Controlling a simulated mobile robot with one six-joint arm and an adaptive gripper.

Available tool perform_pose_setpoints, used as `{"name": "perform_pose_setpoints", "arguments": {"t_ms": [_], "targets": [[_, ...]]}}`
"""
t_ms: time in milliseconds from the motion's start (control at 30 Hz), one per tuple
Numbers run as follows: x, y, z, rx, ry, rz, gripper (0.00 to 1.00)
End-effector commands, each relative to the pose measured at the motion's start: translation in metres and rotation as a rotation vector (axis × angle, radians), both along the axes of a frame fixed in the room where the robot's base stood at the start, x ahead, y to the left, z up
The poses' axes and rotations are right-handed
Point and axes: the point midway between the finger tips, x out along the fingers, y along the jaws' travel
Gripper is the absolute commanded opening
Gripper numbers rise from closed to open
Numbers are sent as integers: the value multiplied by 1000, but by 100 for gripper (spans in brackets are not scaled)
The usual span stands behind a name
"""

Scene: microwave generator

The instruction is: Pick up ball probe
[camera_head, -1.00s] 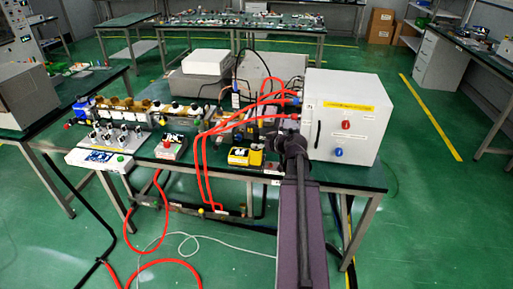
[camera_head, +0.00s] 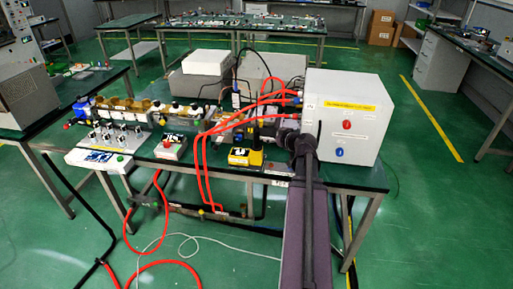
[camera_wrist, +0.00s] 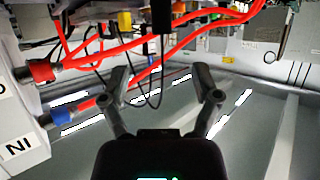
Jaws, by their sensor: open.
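I cannot make out the ball probe for certain. A dark upright piece (camera_wrist: 162,14) comes into the top of the wrist view, between and beyond my fingertips. It may be part of the probe. My gripper (camera_wrist: 162,84) is open, with its two dark fingers spread apart and nothing between them. In the head view, my gripper (camera_head: 268,131) is a dark shape above the bench, left of the white cabinet and behind the yellow meter (camera_head: 245,157). Its fingers are hard to tell from the dark parts around it.
The white cabinet (camera_head: 345,117) stands close on the right, with red and blue knobs. Red cables (camera_head: 205,160) loop across the bench, and one red cable (camera_wrist: 150,72) crosses the wrist view near my fingers. A control box (camera_head: 98,158) and a red-buttoned box (camera_head: 170,147) stand left.

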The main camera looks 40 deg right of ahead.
Motion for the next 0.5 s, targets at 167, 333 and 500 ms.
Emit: {"name": "perform_pose_setpoints", "arguments": {"t_ms": [167,333,500], "targets": [[27,-3,-14,-1,0,1,80],[49,-5,-23,-1,1,2,80],[61,-5,-27,0,0,0,80]]}}
